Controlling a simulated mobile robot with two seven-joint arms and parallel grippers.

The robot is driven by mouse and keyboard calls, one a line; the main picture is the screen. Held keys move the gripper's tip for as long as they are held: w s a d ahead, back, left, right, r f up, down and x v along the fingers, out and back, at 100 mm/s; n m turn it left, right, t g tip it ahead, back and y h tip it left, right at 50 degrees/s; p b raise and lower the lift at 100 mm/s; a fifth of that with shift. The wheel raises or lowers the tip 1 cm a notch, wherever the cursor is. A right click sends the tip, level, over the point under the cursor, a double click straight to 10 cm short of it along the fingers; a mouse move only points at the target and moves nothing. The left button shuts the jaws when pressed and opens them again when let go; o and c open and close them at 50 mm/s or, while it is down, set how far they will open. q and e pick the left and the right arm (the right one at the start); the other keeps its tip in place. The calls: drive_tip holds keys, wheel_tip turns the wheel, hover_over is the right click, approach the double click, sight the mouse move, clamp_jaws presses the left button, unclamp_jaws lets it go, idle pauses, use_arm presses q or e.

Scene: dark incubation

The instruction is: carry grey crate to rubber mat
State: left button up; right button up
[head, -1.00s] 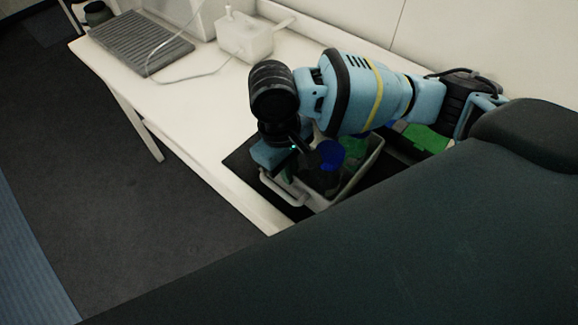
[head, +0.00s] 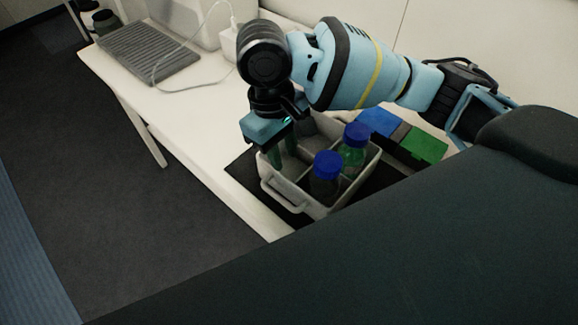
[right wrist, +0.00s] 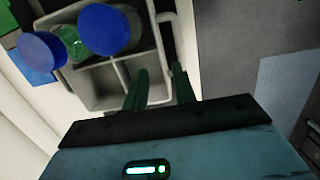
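The grey crate (head: 318,207) has divided compartments and stands on a dark mat (head: 240,165) on the white table. Two blue-capped bottles, a front one (head: 326,178) and a green-bodied one (head: 354,148), stand in it. My right gripper (head: 282,158) points down at the crate's left end. In the right wrist view its two fingers (right wrist: 160,80) are apart near the crate's end wall, one over a compartment, the other towards the outer side; contact cannot be told. A ribbed grey mat (head: 148,54) lies at the table's far left. Which mat is rubber is unclear. My left gripper is out of view.
A blue block (head: 378,122) and a green block (head: 423,145) lie behind the crate. A white box with a cable (head: 228,45) stands by the ribbed mat. Bare tabletop (head: 185,110) lies between the crate and that mat.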

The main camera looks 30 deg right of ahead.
drive_tip(key=r, duration=0.3)
drive_tip(key=shift+w+a+r, duration=0.15)
drive_tip(key=shift+w+r, duration=0.1)
drive_tip(key=shift+r, duration=0.15)
